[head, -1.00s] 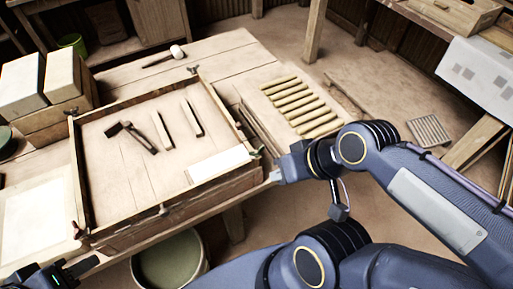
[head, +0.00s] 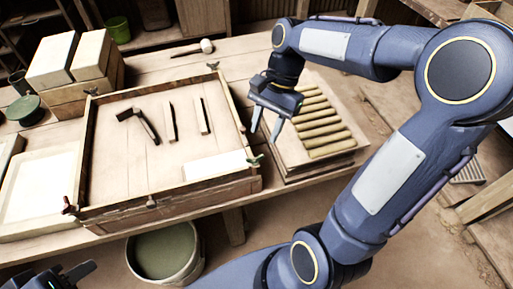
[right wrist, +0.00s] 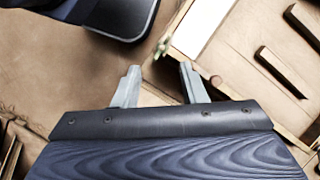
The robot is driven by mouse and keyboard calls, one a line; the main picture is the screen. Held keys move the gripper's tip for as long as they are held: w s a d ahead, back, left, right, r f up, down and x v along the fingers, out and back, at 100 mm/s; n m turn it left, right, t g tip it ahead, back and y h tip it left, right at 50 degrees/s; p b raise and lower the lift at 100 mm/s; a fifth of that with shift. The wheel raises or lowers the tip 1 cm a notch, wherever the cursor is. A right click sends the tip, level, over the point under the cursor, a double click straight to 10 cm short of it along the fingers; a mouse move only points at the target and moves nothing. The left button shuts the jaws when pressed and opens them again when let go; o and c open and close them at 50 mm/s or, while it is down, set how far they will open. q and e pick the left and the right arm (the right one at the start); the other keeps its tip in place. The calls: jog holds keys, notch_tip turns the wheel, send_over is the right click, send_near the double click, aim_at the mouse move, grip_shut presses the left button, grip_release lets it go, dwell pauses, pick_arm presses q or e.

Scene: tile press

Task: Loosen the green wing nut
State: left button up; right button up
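The green wing nut (head: 256,160) sits at the near right corner of the shallow wooden frame (head: 221,185). It also shows, small and blurred, in the right wrist view (right wrist: 161,47), just beyond the fingertips. My right gripper (head: 265,133) is open and empty, fingers pointing down, in the picture just above the green wing nut; its open fingers (right wrist: 159,69) show with a clear gap. I cannot tell how high it is above the nut. My left gripper (head: 82,271) is partly in view at the bottom left edge, away from the frame; its opening is unclear.
Other wing nuts sit around the frame, including a red one (head: 69,206) at the near left corner. Dark tools and a white sheet (head: 215,166) lie inside the frame. Rolls on a board (head: 318,125) lie to the right. A bucket (head: 165,252) stands below the bench.

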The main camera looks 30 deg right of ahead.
aim_at(255, 158)
jog(key=x, duration=0.8)
jog(key=shift+w+d+f+b, duration=0.1)
jog(key=shift+w+b, duration=0.15)
jog(key=shift+b, duration=0.1)
